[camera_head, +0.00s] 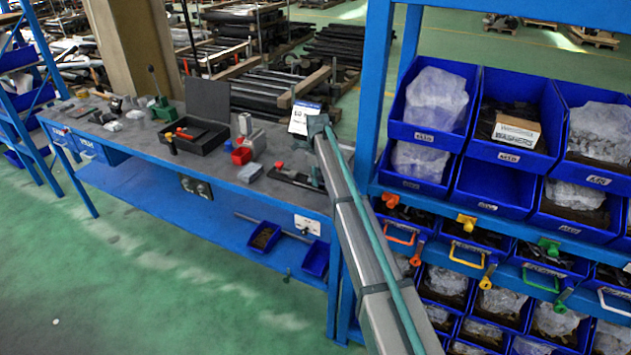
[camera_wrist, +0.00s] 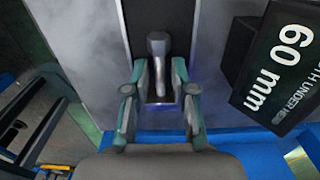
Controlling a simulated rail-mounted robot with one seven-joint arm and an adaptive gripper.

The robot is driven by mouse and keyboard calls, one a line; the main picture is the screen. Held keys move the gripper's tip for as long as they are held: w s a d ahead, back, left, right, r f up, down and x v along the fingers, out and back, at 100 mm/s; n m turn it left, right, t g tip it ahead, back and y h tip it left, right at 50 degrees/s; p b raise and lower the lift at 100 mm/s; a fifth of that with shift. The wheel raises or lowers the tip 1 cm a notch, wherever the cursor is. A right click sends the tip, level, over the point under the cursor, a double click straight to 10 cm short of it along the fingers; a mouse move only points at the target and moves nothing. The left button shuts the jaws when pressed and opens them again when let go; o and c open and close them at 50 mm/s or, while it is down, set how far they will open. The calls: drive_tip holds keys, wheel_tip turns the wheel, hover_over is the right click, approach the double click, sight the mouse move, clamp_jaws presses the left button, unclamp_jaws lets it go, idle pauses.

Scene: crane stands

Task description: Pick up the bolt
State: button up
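The bolt (camera_wrist: 157,45) is a grey metal piece with a thicker rounded head, seen in the middle of the wrist view over a dark strip (camera_wrist: 155,14). My gripper (camera_wrist: 160,80) has its two teal-grey fingers apart, one on each side of the bolt's shank. Narrow gaps seem to show between the fingers and the shank; contact is not clear. The shank's lower end is near the gripper's palm and partly in shadow. In the head view my gripper (camera_head: 318,124) is over the right end of the workbench (camera_head: 225,170); the bolt cannot be made out there.
A dark block (camera_wrist: 280,65) with a "60 mm" label stands close right of my gripper. A white sign (camera_head: 304,117) shows beside it in the head view. A black open case (camera_head: 195,135) and red and grey tools lie left. A blue bin rack (camera_head: 500,150) stands right.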

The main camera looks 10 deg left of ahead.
clamp_jaws()
drive_tip(key=shift+r, duration=0.1)
